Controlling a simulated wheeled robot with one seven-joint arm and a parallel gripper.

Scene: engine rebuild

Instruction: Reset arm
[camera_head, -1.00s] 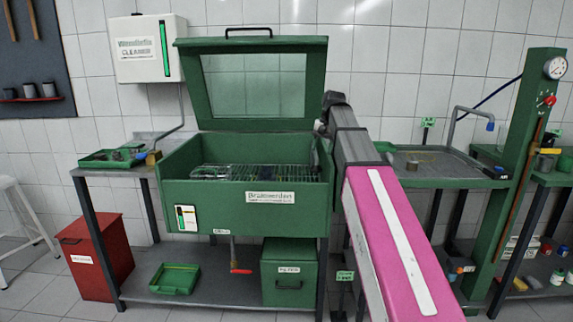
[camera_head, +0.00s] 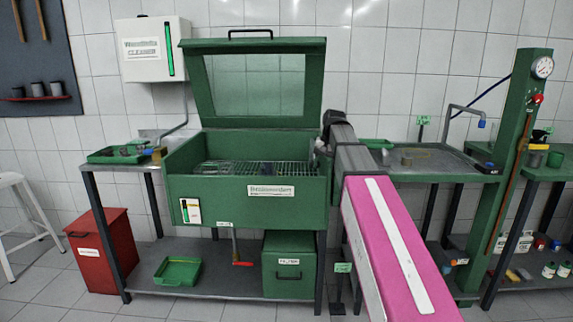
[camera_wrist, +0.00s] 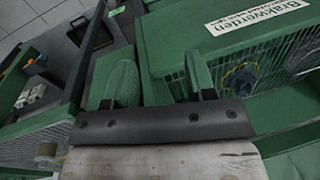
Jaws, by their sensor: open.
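My gripper (camera_wrist: 160,82) shows in the wrist view as two green fingers set wide apart, with nothing between them. Its fingers are beside the green washer cabinet, close to its front wall. In the head view my pink and grey arm reaches to the right side of the washer (camera_head: 225,187), and the fingers cannot be made out there. The washer lid (camera_head: 262,125) stands open. A dark part (camera_head: 268,168) lies on the wire basket inside; it also shows in the wrist view (camera_wrist: 240,78).
A green tray (camera_head: 118,155) with parts is on the left bench. A sink-like metal bench (camera_head: 440,164) and a green press column (camera_head: 515,150) stand to the right. A red bin (camera_head: 102,255) and a green tray (camera_head: 178,271) are below. The open lid rises beside my arm.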

